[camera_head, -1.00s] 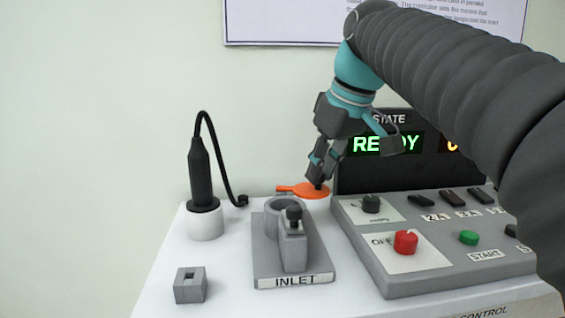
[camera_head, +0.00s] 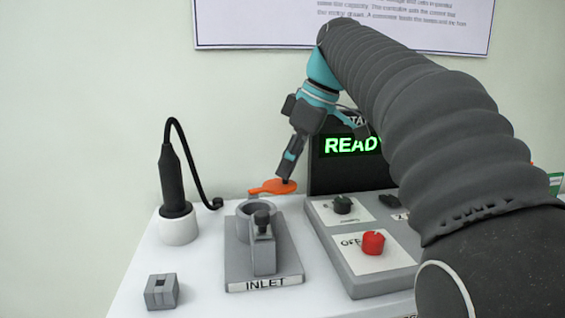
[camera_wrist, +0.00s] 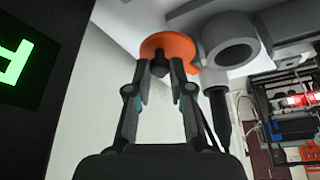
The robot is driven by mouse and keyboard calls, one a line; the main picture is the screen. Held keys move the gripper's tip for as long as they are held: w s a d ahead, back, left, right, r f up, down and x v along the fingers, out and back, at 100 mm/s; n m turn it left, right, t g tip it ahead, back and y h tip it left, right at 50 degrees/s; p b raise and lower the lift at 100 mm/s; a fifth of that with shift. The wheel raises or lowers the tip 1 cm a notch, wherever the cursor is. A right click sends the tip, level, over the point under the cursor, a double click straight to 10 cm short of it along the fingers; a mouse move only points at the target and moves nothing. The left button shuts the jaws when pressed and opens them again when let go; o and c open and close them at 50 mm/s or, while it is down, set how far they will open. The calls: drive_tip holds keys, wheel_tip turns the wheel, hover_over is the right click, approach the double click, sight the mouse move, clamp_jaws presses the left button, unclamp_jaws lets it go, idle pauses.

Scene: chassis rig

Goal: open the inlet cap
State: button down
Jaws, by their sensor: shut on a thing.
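The orange inlet cap (camera_head: 276,187) is off the opening of the grey inlet ring (camera_head: 243,222), behind it and to its right in the head view, with its tab pointing left. My gripper (camera_head: 286,180) reaches down to the cap from above. In the wrist view, my gripper (camera_wrist: 161,68) has its fingers closed on a small dark knob on the orange cap (camera_wrist: 168,43). The hollow of the inlet ring (camera_wrist: 231,40) shows beside the cap there. The inlet ring stands on a grey base with an INLET label (camera_head: 272,284). A dark-knobbed clamp (camera_head: 263,245) stands in front of the ring.
A control box (camera_head: 345,245) with a red knob stands right of the inlet, before a screen (camera_head: 345,170) showing green letters. A black corded plug (camera_head: 172,180) stands in a white holder at left. A small grey block (camera_head: 161,291) lies front left.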

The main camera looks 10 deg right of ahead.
idle(0.4)
drive_tip(key=c, duration=1)
unclamp_jaws()
drive_tip(key=shift+c, duration=0.2)
drive_tip(key=v, duration=0.7)
drive_tip(key=shift+r, duration=0.25)
